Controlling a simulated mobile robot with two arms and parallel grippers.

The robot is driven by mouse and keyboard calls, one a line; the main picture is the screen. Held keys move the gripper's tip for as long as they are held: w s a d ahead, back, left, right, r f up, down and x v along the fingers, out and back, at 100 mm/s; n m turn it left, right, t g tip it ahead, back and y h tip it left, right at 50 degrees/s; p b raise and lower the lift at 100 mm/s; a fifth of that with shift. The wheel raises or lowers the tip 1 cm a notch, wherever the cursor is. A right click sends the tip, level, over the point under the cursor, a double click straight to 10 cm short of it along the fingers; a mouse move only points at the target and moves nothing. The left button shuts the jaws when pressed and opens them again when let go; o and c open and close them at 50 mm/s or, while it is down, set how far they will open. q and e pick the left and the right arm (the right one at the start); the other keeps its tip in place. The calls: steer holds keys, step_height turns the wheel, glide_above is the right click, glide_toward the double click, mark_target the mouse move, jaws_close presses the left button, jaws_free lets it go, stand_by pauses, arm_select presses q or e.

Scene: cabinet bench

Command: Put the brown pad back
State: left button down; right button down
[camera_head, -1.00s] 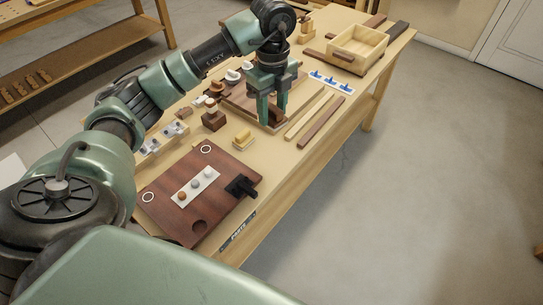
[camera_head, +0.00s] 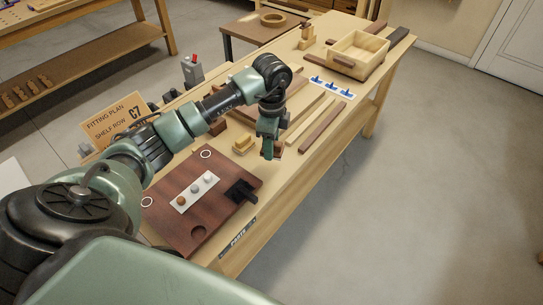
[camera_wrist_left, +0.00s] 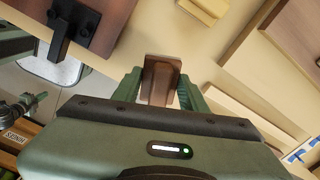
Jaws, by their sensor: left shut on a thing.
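My left gripper (camera_head: 268,153) is shut on a small brown pad, held over the bench front, right of the dark brown board. In the left wrist view the brown pad (camera_wrist_left: 159,80) sits between the two fingers (camera_wrist_left: 160,88). The dark brown board (camera_head: 219,197) carries a white strip (camera_head: 194,191) with round knobs, two white rings, a round dark recess (camera_head: 199,233) and a black bracket (camera_head: 241,190). The board's corner and black bracket also show in the left wrist view (camera_wrist_left: 105,22), apart from the pad. My right gripper is out of view.
A yellow block (camera_head: 243,143) lies just behind the board. Light and dark wood strips (camera_head: 322,127), blue pieces on a white card (camera_head: 331,86) and an open wooden box (camera_head: 357,53) lie farther right. A sign (camera_head: 115,122) stands behind my arm, which hides part of the bench.

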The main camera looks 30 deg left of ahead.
mark_target(272, 165)
arm_select(q)
step_height(272, 165, down, 6)
steer(key=shift+r, duration=0.25)
steer(key=shift+f, duration=0.15)
steer(key=c, duration=0.8)
jaws_free()
steer(key=shift+r, duration=0.65)
step_height(272, 165, up, 11)
steer(key=shift+b, duration=0.6)
